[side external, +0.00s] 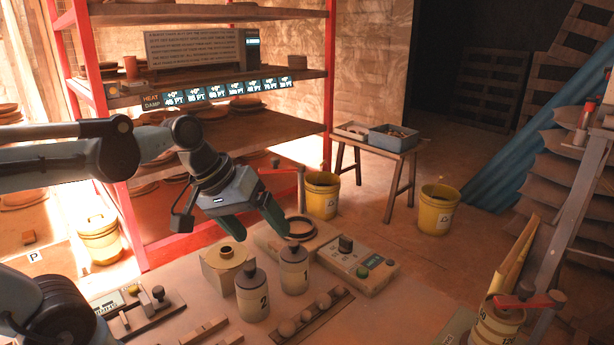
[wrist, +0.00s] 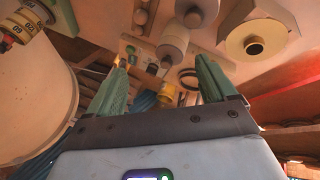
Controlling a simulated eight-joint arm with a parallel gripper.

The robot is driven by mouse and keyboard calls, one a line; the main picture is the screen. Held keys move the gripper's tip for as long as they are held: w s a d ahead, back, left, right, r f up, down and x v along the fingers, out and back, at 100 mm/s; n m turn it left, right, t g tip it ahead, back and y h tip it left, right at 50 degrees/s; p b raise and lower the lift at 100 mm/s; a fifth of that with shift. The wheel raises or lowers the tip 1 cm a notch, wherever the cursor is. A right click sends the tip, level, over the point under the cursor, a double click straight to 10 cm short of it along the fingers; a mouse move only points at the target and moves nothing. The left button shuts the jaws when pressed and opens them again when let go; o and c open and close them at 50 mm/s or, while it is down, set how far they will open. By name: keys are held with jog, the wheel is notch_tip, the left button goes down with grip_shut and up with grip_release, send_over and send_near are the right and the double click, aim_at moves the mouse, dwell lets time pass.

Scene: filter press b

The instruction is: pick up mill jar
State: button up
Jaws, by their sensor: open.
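Two pale jars with dark grey caps stand upright on the table. Jar 2 (side external: 253,301) is nearer the camera; jar 1 (side external: 294,277) is just behind it to the right. Either could be the mill jar; no label names it. My gripper (side external: 255,221) is open and empty, above and behind the jars, touching neither. In the wrist view its green fingers (wrist: 160,72) are spread. What seems to be jar 1 (wrist: 172,42) shows beyond the gap, and jar 2 (wrist: 197,12) is cut by the top edge.
A block with a round opening (side external: 224,265) stands left of the jars. A dark ring (side external: 300,228) and a control box (side external: 358,264) lie behind. A strip with several balls (side external: 313,314) lies in front. A red-handled post (side external: 301,188) rises behind.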

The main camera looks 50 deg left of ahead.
jog(key=w+a+r+n+t+h, duration=0.1)
jog(key=w+a+n+h, duration=0.1)
jog(key=a+n+h, duration=0.5)
jog(key=w+a+n+t+h, duration=0.1)
jog(key=w+a+n+h, duration=0.1)
jog(key=n, duration=0.9)
send_near(302, 254)
jog(key=shift+s+a+r+h, duration=0.15)
jog(key=shift+s+a+h, duration=0.1)
jog(key=shift+a, duration=0.3)
jog(key=shift+s+a+r+h, duration=0.1)
jog(key=shift+s+a+h, duration=0.1)
jog(key=shift+a, duration=0.3)
jog(key=shift+f, duration=0.35)
jog(key=shift+w+d+f, duration=0.15)
jog(key=shift+d+f, duration=0.05)
jog(key=shift+d, duration=0.05)
jog(key=x, duration=1.1)
jog(key=shift+d+f, duration=0.1)
jog(key=shift+d, duration=0.05)
grip_shut()
